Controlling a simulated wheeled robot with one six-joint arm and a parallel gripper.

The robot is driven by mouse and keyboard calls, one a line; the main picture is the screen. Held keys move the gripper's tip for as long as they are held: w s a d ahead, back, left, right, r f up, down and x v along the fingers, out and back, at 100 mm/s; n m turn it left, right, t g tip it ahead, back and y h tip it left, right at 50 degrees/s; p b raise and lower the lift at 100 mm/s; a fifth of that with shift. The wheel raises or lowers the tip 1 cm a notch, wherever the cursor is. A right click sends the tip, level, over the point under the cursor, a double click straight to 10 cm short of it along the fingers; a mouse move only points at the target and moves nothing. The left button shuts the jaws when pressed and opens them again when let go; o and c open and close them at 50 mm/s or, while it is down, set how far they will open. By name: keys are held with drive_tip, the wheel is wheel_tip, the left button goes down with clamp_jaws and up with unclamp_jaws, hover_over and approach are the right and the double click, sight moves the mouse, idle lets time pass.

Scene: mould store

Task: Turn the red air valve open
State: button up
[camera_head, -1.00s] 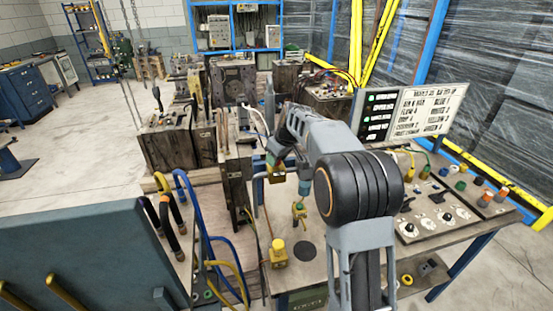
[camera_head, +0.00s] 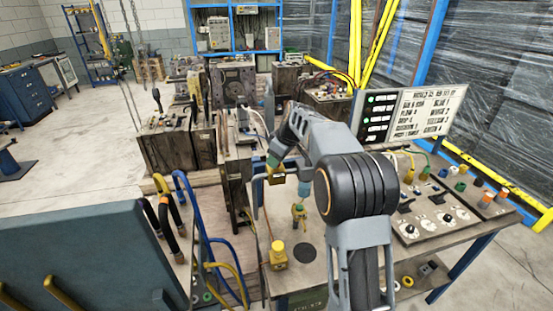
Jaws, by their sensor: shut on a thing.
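I cannot make out a red air valve in this view; no red handle shows clear of my arm. My arm reaches from the right foreground over the work table (camera_head: 320,283) and bends down at the wrist. My gripper (camera_head: 284,172) is at its end, low over the table, small and partly hidden by the arm. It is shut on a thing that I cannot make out.
A control panel with knobs (camera_head: 436,218) and a sign board (camera_head: 410,113) stand right of my arm. Heavy mould blocks (camera_head: 172,145) stand behind. Floor is free at far left.

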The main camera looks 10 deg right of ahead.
drive_tip(key=o, duration=0.9)
drive_tip(key=shift+r, duration=0.1)
drive_tip(key=v, duration=1.3)
drive_tip(key=shift+s+d+r, duration=0.2)
drive_tip(key=shift+s, duration=0.05)
wheel_tip(320, 180, down, 7)
drive_tip(key=s+m+h, duration=0.1)
drive_tip(key=s+m, duration=0.1)
drive_tip(key=m, duration=0.4)
drive_tip(key=s+a+f+m+h, duration=0.1)
drive_tip(key=s+a+f, duration=0.1)
drive_tip(key=s, duration=1)
drive_tip(key=s+a+f+m+t+h, duration=0.1)
drive_tip(key=s+f, duration=0.4)
drive_tip(key=s, duration=0.8)
drive_tip(key=shift+a+f+m+b, duration=0.2)
drive_tip(key=shift+a+m+b, duration=0.1)
drive_tip(key=shift+a+m, duration=0.3)
